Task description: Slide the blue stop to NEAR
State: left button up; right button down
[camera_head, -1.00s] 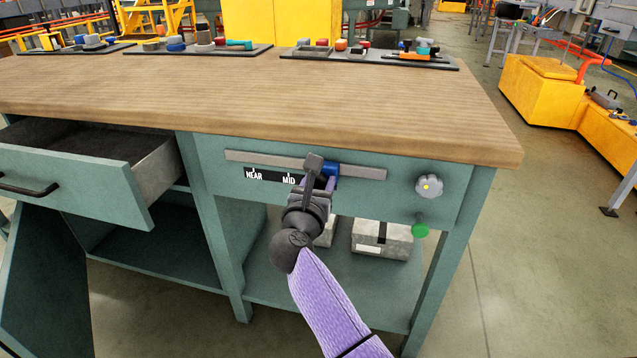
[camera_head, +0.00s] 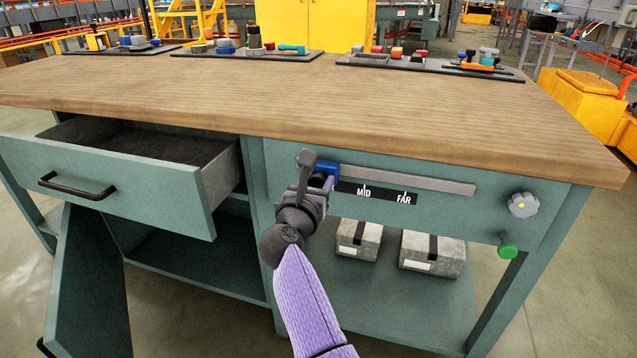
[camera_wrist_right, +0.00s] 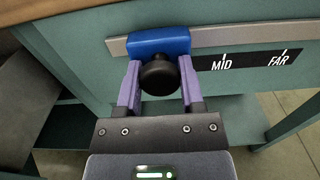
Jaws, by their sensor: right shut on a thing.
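The blue stop (camera_head: 326,170) sits on a grey rail (camera_head: 410,181) on the front of the teal bench. It is near the rail's left end, left of the MID mark. The NEAR label is hidden behind the stop and my gripper. In the right wrist view the blue stop (camera_wrist_right: 158,42) has a round black knob (camera_wrist_right: 160,75) in front. My right gripper (camera_head: 318,178) has its purple fingers on both sides of the knob, shut on it; the fingers also show in the right wrist view (camera_wrist_right: 160,88). My left gripper is not in view.
An open drawer (camera_head: 130,180) juts out at the left, with an open door (camera_head: 85,285) below it. A grey knob (camera_head: 523,204) and a green knob (camera_head: 507,246) are at the right of the panel. Two grey boxes (camera_head: 432,252) stand on the shelf below.

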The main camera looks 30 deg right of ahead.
jog(key=shift+w+a, duration=0.1)
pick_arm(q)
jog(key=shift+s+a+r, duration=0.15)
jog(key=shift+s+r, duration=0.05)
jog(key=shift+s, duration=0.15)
pick_arm(e)
jog(key=shift+c, duration=1)
grip_release()
jog(key=shift+w+a, duration=0.15)
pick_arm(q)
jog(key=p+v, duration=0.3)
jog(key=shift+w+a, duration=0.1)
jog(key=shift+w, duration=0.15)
pick_arm(e)
jog(key=v, duration=1)
